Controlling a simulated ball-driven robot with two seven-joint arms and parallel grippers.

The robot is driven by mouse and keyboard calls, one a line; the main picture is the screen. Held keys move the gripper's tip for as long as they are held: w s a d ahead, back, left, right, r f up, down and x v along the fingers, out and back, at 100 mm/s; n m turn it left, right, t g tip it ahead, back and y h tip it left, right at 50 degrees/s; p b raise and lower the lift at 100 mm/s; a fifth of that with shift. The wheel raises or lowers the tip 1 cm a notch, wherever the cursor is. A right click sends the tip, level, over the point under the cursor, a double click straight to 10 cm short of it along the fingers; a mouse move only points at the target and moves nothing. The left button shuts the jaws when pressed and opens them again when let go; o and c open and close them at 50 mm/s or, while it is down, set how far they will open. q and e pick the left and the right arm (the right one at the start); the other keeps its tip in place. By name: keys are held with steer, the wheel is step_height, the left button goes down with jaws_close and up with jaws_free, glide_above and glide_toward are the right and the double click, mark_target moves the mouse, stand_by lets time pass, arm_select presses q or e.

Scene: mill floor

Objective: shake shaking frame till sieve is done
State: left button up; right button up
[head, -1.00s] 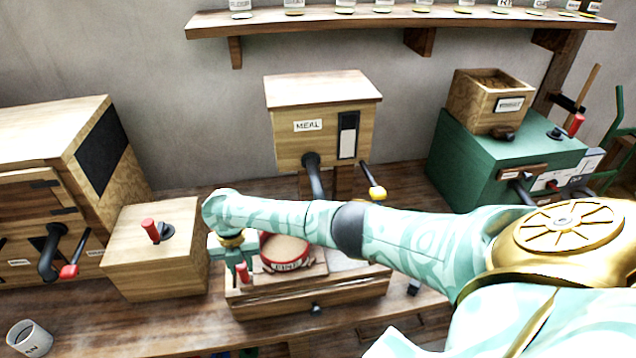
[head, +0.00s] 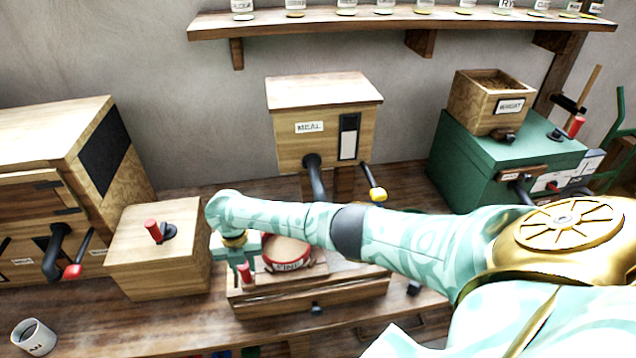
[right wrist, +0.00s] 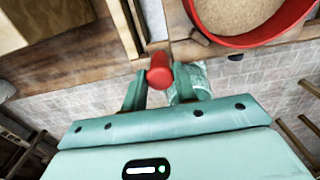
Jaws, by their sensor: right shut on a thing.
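The wooden shaking frame (head: 345,297) stands on the bench in the middle of the head view. A round red sieve (head: 290,264) labelled FINE sits on it, with tan meal inside. In the right wrist view the sieve (right wrist: 290,38) is at the top right, its meal spread in it. My right gripper (head: 241,265) is at the frame's left end, shut on the red handle (head: 245,273). The handle (right wrist: 159,70) shows between its fingers in the right wrist view. My right arm hides part of the sieve and frame. My left gripper is not in view.
A wooden MEAL box (head: 322,130) with a spout stands behind the frame. A wooden box with a red-tipped lever (head: 152,232) is left of it. A green mill (head: 500,160) carries a WHEAT hopper (head: 475,100) at right. A white cup (head: 33,337) stands front left.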

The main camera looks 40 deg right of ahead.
steer(key=a, duration=0.1)
steer(key=w+a+b, duration=0.2)
steer(key=shift+w+a+f, duration=0.15)
steer(key=shift+a+f, duration=0.1)
steer(key=shift+a, duration=0.1)
steer(key=shift+w+a+b, duration=0.15)
steer(key=shift+a+b, duration=0.15)
steer(key=shift+b, duration=0.1)
steer(key=shift+w+a+r, duration=0.1)
steer(key=shift+a+r, duration=0.05)
steer(key=shift+r, duration=0.05)
steer(key=shift+w+a+b, duration=0.25)
steer(key=shift+a+b, duration=0.15)
steer(key=shift+b, duration=0.05)
steer(key=shift+w+a, duration=0.15)
steer(key=shift+a, duration=0.15)
steer(key=o, duration=0.5)
steer(key=shift+r, duration=0.1)
steer(key=shift+c, duration=0.2)
steer(key=o, duration=0.5)
steer(key=shift+c, duration=0.2)
steer(key=shift+w+a, duration=0.1)
